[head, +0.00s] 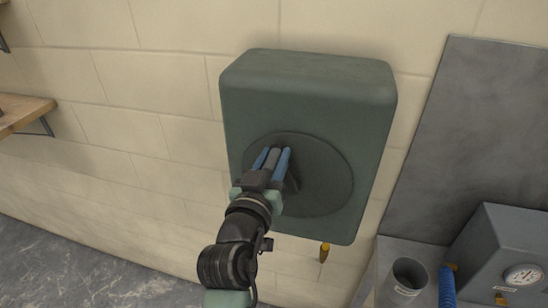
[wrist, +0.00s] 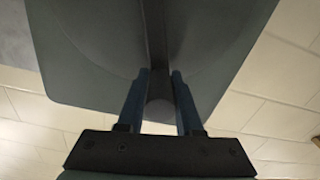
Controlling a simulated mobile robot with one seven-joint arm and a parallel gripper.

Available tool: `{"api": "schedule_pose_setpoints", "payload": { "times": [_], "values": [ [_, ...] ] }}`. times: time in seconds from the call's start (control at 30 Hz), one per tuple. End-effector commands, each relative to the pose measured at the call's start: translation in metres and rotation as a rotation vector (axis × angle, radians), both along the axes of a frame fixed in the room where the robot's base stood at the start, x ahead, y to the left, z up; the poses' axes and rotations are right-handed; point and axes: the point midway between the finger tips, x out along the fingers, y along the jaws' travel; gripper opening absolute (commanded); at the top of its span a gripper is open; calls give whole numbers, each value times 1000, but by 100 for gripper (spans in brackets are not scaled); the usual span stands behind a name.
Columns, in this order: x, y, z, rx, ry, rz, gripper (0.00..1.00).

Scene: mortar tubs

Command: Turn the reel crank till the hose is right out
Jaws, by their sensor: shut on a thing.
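The hose reel (head: 310,90) is a dark green rounded box on the block wall, with a round disc (head: 325,175) on its front. Its crank arm (wrist: 155,35) is a dark bar across the disc in the wrist view. The grey crank handle (wrist: 160,112) sticks out between my blue fingers. My gripper (head: 274,155) is shut on this handle, left of the disc's middle; it also shows in the wrist view (wrist: 161,80). A yellow-brown nozzle (head: 324,253) hangs just under the reel's lower edge. Hardly any hose shows above it.
A grey cup (head: 408,275), a blue coiled hose (head: 447,287) and a grey box with a gauge (head: 510,255) stand at the lower right, before a grey panel (head: 470,140). A wooden shelf (head: 22,112) is at the far left. The floor at lower left is clear.

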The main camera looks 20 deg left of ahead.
Motion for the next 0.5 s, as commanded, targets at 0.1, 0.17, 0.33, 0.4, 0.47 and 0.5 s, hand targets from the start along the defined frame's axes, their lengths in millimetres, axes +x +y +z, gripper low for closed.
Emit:
{"api": "schedule_pose_setpoints", "payload": {
  "times": [0.1,0.17,0.33,0.4,0.47,0.5],
  "values": [
    [0,3,-2,-16,1,2,0],
    [0,3,-2,-21,1,2,0],
    [0,5,-3,-37,3,4,0],
    [0,7,-4,-46,3,5,0],
    [0,8,-4,-57,3,6,0],
    [-1,9,-5,-66,3,7,0]
  ]
}}
